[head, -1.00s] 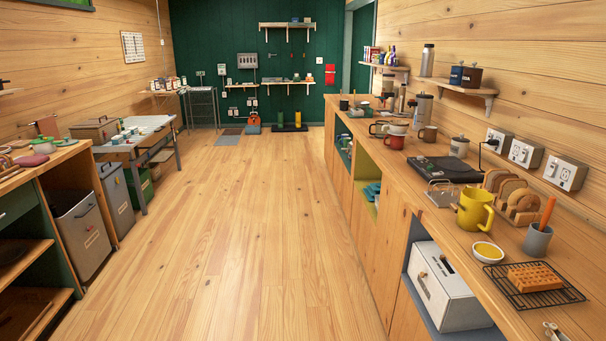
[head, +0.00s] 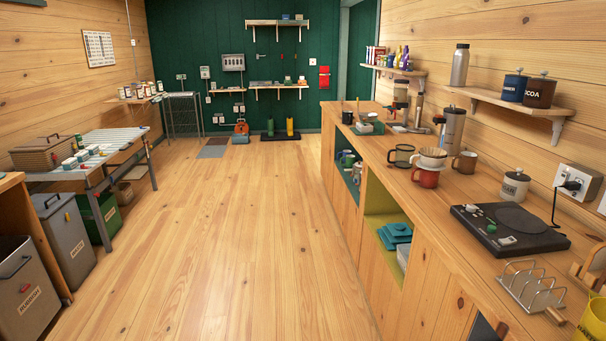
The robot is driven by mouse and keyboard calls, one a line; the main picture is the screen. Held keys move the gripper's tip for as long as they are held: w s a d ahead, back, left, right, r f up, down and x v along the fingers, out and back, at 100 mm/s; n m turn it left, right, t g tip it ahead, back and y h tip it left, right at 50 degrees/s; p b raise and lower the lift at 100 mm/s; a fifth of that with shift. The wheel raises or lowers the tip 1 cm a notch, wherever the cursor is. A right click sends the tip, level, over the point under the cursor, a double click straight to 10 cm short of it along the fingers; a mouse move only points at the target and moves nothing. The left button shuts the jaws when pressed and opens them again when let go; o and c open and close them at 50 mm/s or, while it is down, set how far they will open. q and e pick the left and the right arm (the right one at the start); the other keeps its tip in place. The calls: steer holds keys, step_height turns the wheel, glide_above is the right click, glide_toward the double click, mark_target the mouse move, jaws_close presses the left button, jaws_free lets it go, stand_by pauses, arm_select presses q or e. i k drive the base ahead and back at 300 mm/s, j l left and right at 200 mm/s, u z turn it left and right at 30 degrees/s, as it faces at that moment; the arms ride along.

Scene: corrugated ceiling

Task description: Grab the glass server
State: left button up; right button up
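A clear vessel with a dark rim and a dark handle on its left, which looks like the glass server (head: 402,156), stands upright on the long wooden counter (head: 452,212) at the right. Right beside it is a red mug (head: 425,178) with a white dripper (head: 432,156) on top. A brown mug (head: 466,162) stands to the right of these. Neither of my grippers is in view, so their state is not shown.
The wooden floor (head: 236,240) left of the counter is clear.

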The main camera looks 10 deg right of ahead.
mark_target(403, 153)
steer(key=i, duration=0.85)
steer(key=i+z, duration=0.1)
steer(key=i, duration=0.75)
